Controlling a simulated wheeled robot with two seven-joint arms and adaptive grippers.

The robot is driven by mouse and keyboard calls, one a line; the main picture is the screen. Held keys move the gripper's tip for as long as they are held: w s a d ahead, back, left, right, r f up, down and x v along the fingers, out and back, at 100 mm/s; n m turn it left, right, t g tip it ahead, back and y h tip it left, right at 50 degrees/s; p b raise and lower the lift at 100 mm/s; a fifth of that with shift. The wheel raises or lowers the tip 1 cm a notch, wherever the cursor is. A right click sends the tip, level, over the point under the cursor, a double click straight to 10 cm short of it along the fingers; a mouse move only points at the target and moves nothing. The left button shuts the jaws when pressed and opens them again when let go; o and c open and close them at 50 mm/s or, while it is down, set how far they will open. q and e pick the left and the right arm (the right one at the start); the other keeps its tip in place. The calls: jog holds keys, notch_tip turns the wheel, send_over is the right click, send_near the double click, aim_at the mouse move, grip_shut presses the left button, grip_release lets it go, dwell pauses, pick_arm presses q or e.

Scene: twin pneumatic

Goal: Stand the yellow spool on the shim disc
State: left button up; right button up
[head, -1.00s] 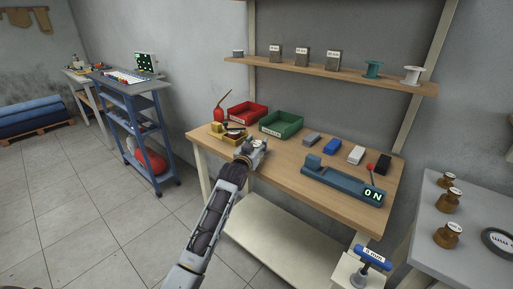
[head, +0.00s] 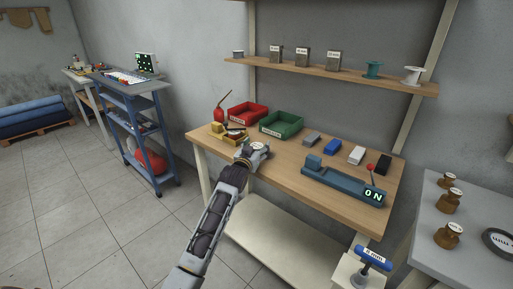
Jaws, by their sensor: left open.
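A small yellow piece (head: 217,127) stands at the left end of the wooden bench, at a low yellow holder (head: 229,138); it may be the yellow spool, but it is too small to be sure. A small pale round top (head: 258,147) shows at my left gripper; I cannot tell whether it is the shim disc or part of the gripper. My left gripper (head: 256,153) is open over the bench's front left part, to the right of the yellow holder. Its fingers are small and partly hidden by its own body. My right gripper is out of view.
A red oil can (head: 219,112), red bin (head: 247,113) and green bin (head: 281,124) stand behind the gripper. Several small blocks and a blue device reading "ON" (head: 343,185) occupy the right half. The shelf (head: 340,75) above holds green and white spools.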

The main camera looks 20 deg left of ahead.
pick_arm(q)
jog(key=shift+r, duration=0.15)
jog(key=shift+s, duration=2.05)
jog(key=shift+s+r+p, duration=0.15)
jog(key=shift+s+p, duration=0.4)
jog(key=shift+s, duration=2.05)
jog(key=s, duration=0.2)
jog(key=shift+s+r, duration=0.1)
jog(key=shift+s, duration=0.25)
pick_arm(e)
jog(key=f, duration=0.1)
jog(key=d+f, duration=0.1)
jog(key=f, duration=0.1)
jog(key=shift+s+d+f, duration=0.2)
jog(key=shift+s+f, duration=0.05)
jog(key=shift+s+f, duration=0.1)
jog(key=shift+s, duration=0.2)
